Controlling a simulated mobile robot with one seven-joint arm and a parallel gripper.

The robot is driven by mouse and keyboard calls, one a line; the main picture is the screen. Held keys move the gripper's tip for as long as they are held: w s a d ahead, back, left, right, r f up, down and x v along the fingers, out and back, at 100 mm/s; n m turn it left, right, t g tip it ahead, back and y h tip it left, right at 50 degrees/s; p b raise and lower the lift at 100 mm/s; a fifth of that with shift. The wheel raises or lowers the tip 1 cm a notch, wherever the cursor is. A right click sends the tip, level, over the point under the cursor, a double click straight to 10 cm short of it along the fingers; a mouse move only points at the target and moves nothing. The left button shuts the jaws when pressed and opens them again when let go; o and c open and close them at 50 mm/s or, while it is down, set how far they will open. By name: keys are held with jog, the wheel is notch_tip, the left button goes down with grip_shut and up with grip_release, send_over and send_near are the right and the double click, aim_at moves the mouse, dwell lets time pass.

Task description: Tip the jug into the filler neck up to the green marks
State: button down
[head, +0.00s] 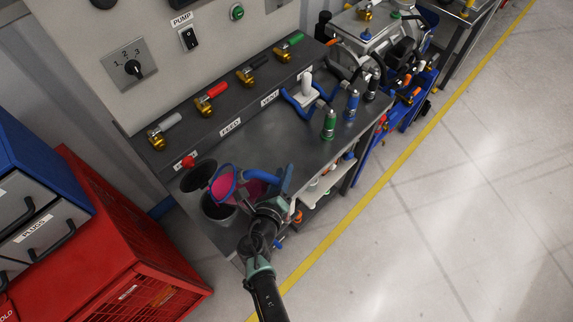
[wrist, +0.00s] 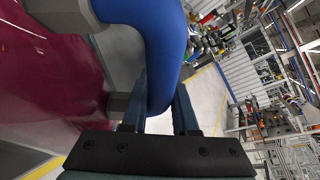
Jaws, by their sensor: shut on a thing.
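The jug (head: 224,185) has a blue rim and a blue handle (head: 286,180), with pink liquid showing inside its mouth. It is tilted over the left end of the grey bench. My gripper (head: 277,201) is shut on the handle. In the wrist view the handle (wrist: 160,45) runs down between the fingers of my gripper (wrist: 158,118), and the jug's magenta side (wrist: 50,75) fills the left. Below the jug is a dark round opening (head: 215,210), perhaps the filler neck, partly hidden by the jug. I cannot make out any green marks or whether liquid is flowing.
A dark round disc (head: 198,174) and a red knob (head: 188,161) are close behind the jug. Valves with coloured handles (head: 211,92) line the bench back. A red crate (head: 120,255) and a drawer unit (head: 40,215) stand left. The floor (head: 450,210) on the right is clear.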

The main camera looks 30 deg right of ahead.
jog(key=shift+w+d+r, duration=0.1)
jog(key=shift+d+r, duration=0.05)
jog(key=shift+d, duration=0.25)
jog(key=shift+a, duration=0.1)
dwell(0.3)
jog(key=shift+a+r, duration=0.1)
jog(key=shift+a, duration=0.25)
jog(key=shift+d, duration=0.1)
jog(key=shift+d, duration=0.25)
jog(key=shift+a+r, duration=0.1)
jog(key=shift+a, duration=0.05)
jog(key=shift+a+r+n+p, duration=0.1)
jog(key=shift+a+n+p, duration=0.15)
jog(key=shift+n+p, duration=0.05)
dwell(0.5)
